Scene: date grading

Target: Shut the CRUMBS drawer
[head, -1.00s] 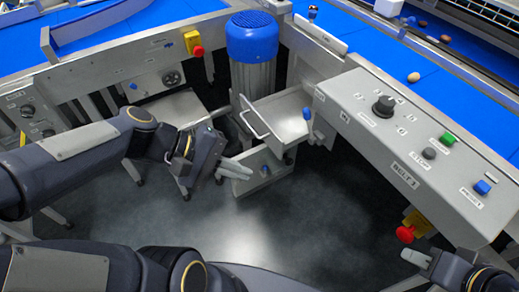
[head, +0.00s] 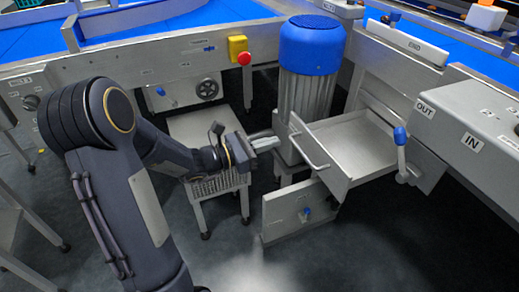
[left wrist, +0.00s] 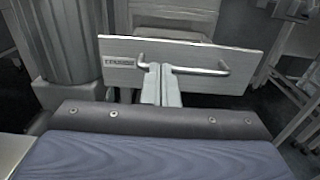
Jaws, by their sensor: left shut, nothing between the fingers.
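The CRUMBS drawer is open in the head view, a shallow metal tray (head: 350,143) pulled out beside the blue-topped motor. Its front panel (head: 323,165) carries a bar handle (head: 308,147) and faces left. My left gripper (head: 266,141) is shut and empty, a little left of the panel. In the left wrist view, the panel (left wrist: 225,60) shows the CRUMBS label (left wrist: 120,61) and the handle (left wrist: 190,71). The shut fingers (left wrist: 160,83) point at the panel near the handle's left part; I cannot tell whether they touch. My right gripper is out of view.
The motor (head: 311,50) stands just behind the drawer. A blue-knobbed lever (head: 401,150) stands right of the tray.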

